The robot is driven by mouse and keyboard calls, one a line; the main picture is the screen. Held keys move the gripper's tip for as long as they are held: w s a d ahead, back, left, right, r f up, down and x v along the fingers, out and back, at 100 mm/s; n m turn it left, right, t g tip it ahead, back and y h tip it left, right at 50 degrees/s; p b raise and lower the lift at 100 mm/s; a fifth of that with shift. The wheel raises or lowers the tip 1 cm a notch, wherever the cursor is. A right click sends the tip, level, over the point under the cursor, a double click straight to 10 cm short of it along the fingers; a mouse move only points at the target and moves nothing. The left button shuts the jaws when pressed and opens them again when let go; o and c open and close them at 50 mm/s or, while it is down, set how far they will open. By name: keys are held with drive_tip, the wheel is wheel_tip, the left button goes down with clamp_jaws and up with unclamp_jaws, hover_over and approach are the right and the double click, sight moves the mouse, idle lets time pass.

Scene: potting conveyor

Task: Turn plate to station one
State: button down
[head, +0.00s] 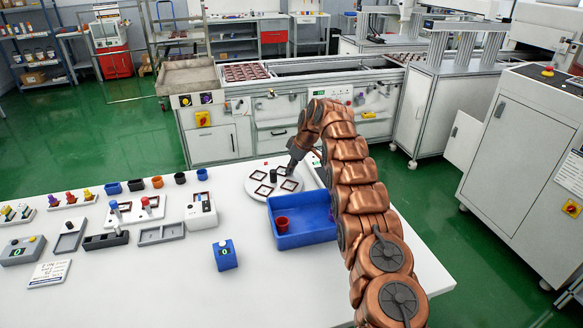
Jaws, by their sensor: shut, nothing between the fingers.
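The round white plate (259,194) lies on the white table, left of my arm and behind the blue tray. Several dark-rimmed square pieces sit on it, with a small black post (273,175) near its middle. My gripper (290,172) is shut and empty, pointing down over the plate's back right part, close to one square piece. I cannot tell whether the fingertips touch the plate. My arm and gripper hide part of the plate's right side. No station label is readable.
A blue tray (305,240) holding a red cup (282,224) stands just in front of the plate. A white box (201,212), a blue box (225,256) and small fixtures stand to the left. The front table is mostly clear.

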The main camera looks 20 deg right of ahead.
sight(279, 170)
drive_tip(key=shift+w+a+p, duration=0.15)
drive_tip(key=shift+w+p, duration=0.4)
drive_tip(key=shift+p, duration=0.95)
drive_tip(key=shift+w+a+p, duration=0.2)
drive_tip(key=shift+w+p, duration=0.15)
drive_tip(key=shift+w, duration=0.1)
drive_tip(key=shift+w+a, duration=0.45)
drive_tip(key=shift+w, duration=0.1)
idle(2.6)
drive_tip(key=shift+w+a+p, duration=0.3)
drive_tip(key=shift+w+a, duration=0.35)
drive_tip(key=shift+a, duration=0.15)
idle(2.1)
